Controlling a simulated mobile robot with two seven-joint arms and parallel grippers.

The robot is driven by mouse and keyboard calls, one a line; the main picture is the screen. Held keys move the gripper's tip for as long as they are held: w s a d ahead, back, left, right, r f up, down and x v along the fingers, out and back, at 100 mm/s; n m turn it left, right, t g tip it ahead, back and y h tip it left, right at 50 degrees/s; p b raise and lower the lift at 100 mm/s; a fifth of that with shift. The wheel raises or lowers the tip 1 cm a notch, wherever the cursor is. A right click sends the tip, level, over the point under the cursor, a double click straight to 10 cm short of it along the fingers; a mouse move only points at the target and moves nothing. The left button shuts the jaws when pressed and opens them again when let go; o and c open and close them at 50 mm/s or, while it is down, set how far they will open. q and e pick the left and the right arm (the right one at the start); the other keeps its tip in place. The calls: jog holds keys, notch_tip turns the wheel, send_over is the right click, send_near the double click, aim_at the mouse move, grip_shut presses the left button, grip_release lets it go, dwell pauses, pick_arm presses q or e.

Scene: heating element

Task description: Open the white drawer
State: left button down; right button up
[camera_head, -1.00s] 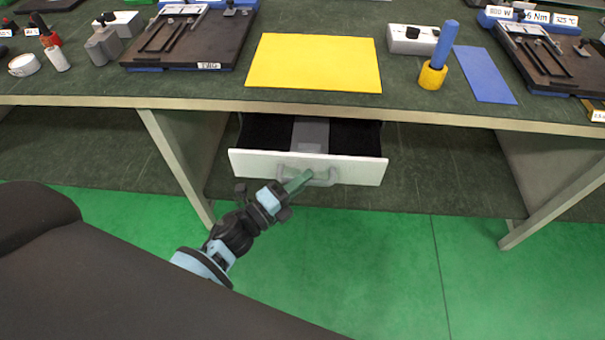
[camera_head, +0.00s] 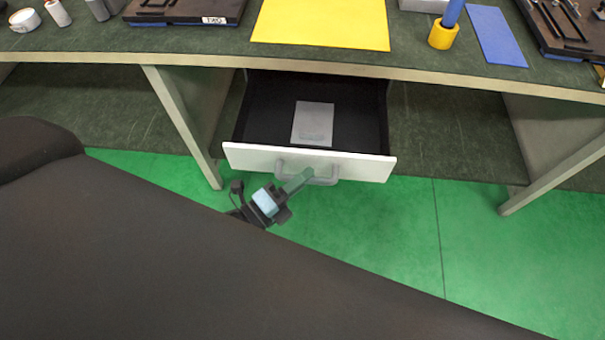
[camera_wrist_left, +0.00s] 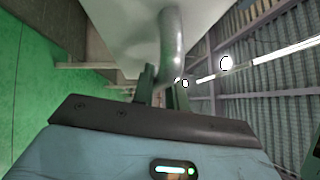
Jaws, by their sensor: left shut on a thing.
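The white drawer (camera_head: 350,166) under the workbench is pulled out, and its dark inside shows in the head view. A flat grey thing (camera_head: 312,124) lies inside it. The drawer has a grey handle (camera_head: 322,181) on its front. My left gripper (camera_head: 300,178) is at the handle and shut on it. In the left wrist view, the fingers (camera_wrist_left: 163,88) close around the curved handle (camera_wrist_left: 172,45), with the white drawer front (camera_wrist_left: 125,30) behind. My right gripper is not in view.
The workbench top (camera_head: 215,42) carries a yellow sheet (camera_head: 320,24), a blue sheet (camera_head: 496,36) and a yellow holder (camera_head: 442,35) with a blue rod. A bench leg (camera_head: 182,125) stands left of the drawer, another (camera_head: 555,185) to the right. Green floor (camera_head: 400,250) in front is clear.

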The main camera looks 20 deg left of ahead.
pick_arm(q)
jog(key=c, duration=1.4)
grip_release()
jog(key=shift+s, duration=0.1)
jog(key=b+v, duration=0.1)
jog(key=v, duration=0.6)
jog(key=shift+s+a, duration=0.2)
jog(key=shift+s, duration=0.1)
